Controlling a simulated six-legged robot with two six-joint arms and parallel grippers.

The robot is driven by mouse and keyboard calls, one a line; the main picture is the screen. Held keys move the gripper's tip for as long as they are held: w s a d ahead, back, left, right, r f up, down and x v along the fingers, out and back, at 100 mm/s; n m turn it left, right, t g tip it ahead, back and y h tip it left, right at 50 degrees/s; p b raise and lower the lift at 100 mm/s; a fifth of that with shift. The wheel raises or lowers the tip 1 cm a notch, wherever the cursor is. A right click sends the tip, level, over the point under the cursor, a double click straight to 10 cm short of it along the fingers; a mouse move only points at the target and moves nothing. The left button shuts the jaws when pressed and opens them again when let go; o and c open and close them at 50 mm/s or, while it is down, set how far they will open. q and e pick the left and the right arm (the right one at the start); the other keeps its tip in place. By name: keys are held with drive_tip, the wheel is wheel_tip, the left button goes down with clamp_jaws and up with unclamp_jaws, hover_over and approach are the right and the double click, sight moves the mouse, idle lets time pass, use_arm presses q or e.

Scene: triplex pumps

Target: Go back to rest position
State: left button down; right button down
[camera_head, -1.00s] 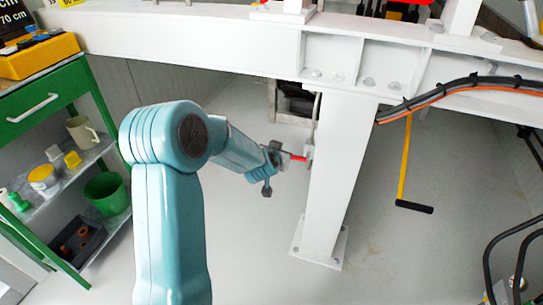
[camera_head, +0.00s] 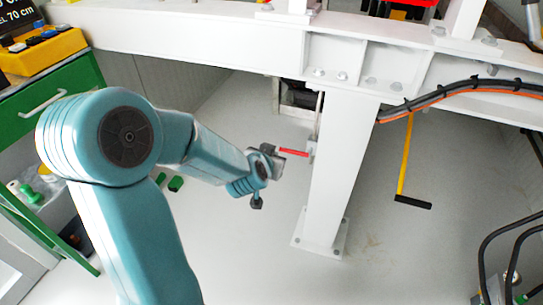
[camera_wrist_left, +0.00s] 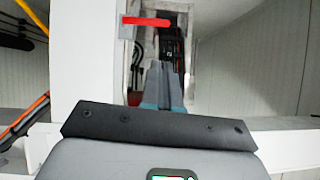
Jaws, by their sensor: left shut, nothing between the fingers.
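My left arm comes in from the left in the head view, and its gripper (camera_head: 278,162) is just left of the white steel leg (camera_head: 336,165). A red handle (camera_head: 293,152) sticks out to the left from a fitting on that leg, close to the gripper tip. In the left wrist view my left gripper (camera_wrist_left: 163,70) is shut and empty. The red handle (camera_wrist_left: 147,21) lies ahead of the fingertips there, with a visible gap in the picture. My right gripper is not in view.
A white beam (camera_head: 200,38) crosses above. A green cart (camera_head: 55,95) with a yellow box (camera_head: 42,50) stands at the left, partly behind my arm. A yellow bar with a black grip (camera_head: 405,170) hangs right of the leg. Black hoses (camera_head: 500,250) are at lower right. Grey floor is open between.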

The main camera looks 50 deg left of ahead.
use_arm(q)
drive_tip(key=d+f+m+g+h, duration=0.45)
drive_tip(key=d+f+h, duration=0.25)
drive_tip(key=d+f, duration=1.25)
drive_tip(key=s+d+f+g+h, duration=0.35)
drive_tip(key=s+d+f, duration=0.55)
drive_tip(key=s+d, duration=0.45)
wheel_tip(320, 180, up, 22)
drive_tip(key=g+p, duration=0.1)
drive_tip(key=p, duration=2)
drive_tip(key=shift+w+f+n+p, duration=0.2)
drive_tip(key=shift+w+n+p, duration=0.1)
drive_tip(key=shift+w+n, duration=0.1)
